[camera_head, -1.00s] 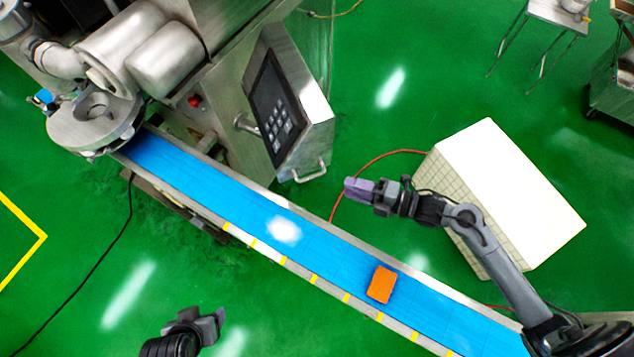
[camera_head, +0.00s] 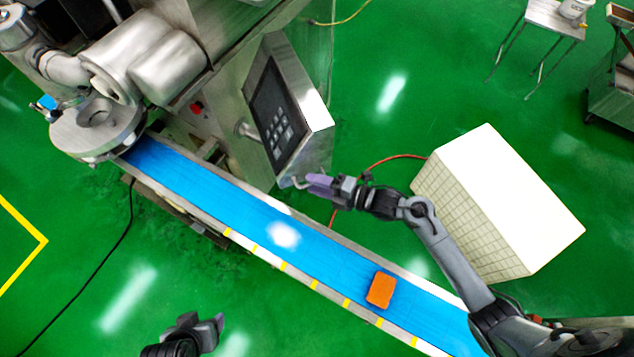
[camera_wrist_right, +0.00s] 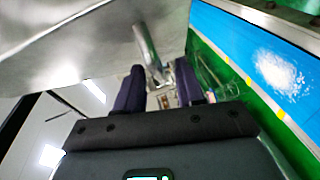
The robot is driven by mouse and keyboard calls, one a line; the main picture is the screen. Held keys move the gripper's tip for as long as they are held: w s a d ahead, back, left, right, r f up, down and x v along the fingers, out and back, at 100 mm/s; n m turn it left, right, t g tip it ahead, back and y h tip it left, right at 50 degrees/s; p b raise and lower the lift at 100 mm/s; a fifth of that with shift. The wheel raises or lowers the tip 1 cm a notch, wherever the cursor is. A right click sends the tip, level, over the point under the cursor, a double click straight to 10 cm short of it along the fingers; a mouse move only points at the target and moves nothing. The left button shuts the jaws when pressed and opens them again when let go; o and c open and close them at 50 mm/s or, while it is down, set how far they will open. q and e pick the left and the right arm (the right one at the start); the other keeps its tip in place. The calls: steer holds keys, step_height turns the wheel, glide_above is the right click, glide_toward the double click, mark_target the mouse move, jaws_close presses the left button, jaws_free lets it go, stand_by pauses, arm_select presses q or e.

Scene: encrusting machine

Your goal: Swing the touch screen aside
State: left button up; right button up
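The touch screen (camera_head: 277,112) is a dark panel in a steel housing, mounted beside the machine above the conveyor. Its bar handle (camera_head: 298,184) sticks out at the housing's lower edge. My right gripper (camera_head: 314,181) is at the handle, its purple fingers pointing left toward it. In the right wrist view the two dark purple fingers (camera_wrist_right: 160,86) are apart, and the handle bar (camera_wrist_right: 147,48) shows in the gap between them. I cannot tell whether they touch it. My left gripper (camera_head: 207,326) is low in the head view, away from the screen; its opening is unclear.
The blue conveyor belt (camera_head: 240,212) runs diagonally below the screen, with an orange block (camera_head: 381,290) on it. A large white box (camera_head: 510,190) stands right of my right arm. A red hose (camera_head: 385,161) lies on the green floor.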

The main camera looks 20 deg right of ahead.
jaws_close()
steer(key=shift+d+f, duration=0.1)
steer(key=shift+d, duration=0.05)
stand_by(0.4)
